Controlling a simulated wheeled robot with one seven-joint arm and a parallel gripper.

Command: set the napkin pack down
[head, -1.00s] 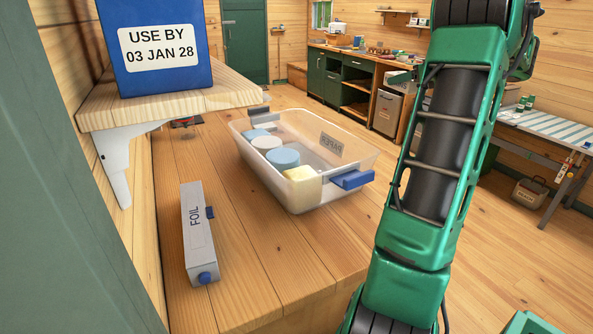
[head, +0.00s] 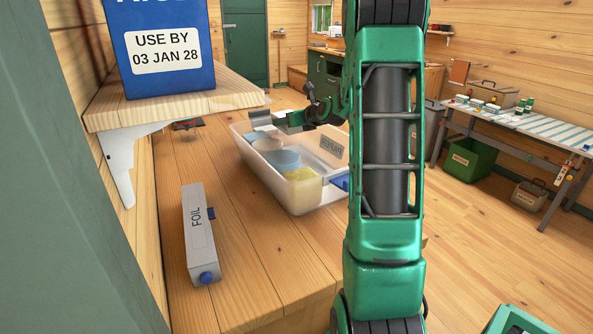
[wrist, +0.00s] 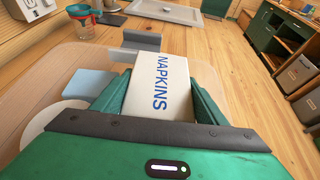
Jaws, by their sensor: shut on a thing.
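The napkin pack (wrist: 172,88) is a white block with blue NAPKINS lettering. In the wrist view my gripper (wrist: 160,84) is shut on it, one green finger on each side. Beneath the pack in that view is the clear plastic bin. In the head view the bin (head: 305,202) stands on the wooden counter (head: 255,270), and my arm covers its right side. My wrist reaches over the bin's far part there. I cannot make out the pack for certain in the head view.
The bin holds a yellow block (head: 300,175) and round pale blue tubs (head: 284,160). A FOIL box (head: 197,232) lies left on the counter. A blue USE BY box (head: 158,50) sits on a wall shelf (head: 150,110). Bare counter lies between foil and bin.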

